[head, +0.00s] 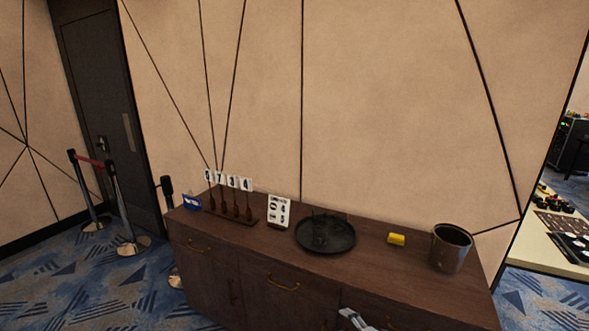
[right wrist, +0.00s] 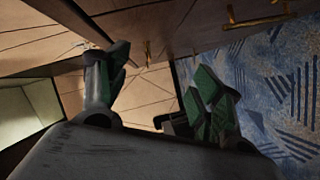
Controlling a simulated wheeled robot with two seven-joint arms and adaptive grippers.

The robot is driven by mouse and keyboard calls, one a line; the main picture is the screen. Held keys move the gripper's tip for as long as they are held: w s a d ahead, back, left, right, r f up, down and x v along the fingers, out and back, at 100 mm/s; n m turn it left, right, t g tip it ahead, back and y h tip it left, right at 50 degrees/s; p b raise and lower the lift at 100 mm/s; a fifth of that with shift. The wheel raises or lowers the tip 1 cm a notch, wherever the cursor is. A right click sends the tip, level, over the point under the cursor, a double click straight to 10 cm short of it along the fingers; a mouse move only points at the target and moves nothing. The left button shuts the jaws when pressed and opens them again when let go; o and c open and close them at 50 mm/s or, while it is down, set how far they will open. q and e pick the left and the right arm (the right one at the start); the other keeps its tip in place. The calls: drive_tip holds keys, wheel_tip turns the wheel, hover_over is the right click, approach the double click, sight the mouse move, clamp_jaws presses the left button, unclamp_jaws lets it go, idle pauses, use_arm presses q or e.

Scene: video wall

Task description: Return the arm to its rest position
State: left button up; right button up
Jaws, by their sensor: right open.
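My right gripper (right wrist: 160,95) is open and empty in the right wrist view, with its green-padded fingers spread apart. Nothing is between the fingers; the cabinet front and the carpet show behind them. In the head view a grey part of my arm or gripper (head: 355,320) shows at the bottom edge, in front of the cabinet (head: 280,285). It is clear of the objects on the top. My left gripper is in neither view.
Rope posts (head: 125,215) stand left.

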drive_tip(key=s+d+f+m+g+h+p, duration=0.1)
drive_tip(key=s+d+f+m+h, duration=0.25)
drive_tip(key=s+f, duration=0.45)
drive_tip(key=s+d+f+m+g+h+p, duration=0.1)
drive_tip(key=s+d+f+m+h, duration=0.1)
drive_tip(key=s+f+m, duration=0.35)
drive_tip(key=s+d+f+m+g+h+p, duration=0.2)
drive_tip(key=s+d+f+m+h, duration=0.1)
drive_tip(key=s+f, duration=0.6)
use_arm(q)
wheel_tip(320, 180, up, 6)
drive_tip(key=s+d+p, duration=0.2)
use_arm(e)
drive_tip(key=s+f+m+g, duration=0.2)
drive_tip(key=s+f, duration=0.1)
drive_tip(key=s, duration=0.8)
drive_tip(key=s+f+m+g+h, duration=0.1)
drive_tip(key=s+f+m+g, duration=0.1)
drive_tip(key=s, duration=1)
drive_tip(key=s+f+m+g, duration=0.2)
drive_tip(key=s+f+g, duration=0.1)
drive_tip(key=s, duration=0.9)
drive_tip(key=shift+f, duration=0.85)
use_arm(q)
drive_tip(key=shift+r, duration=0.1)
use_arm(e)
drive_tip(key=shift+h, duration=0.25)
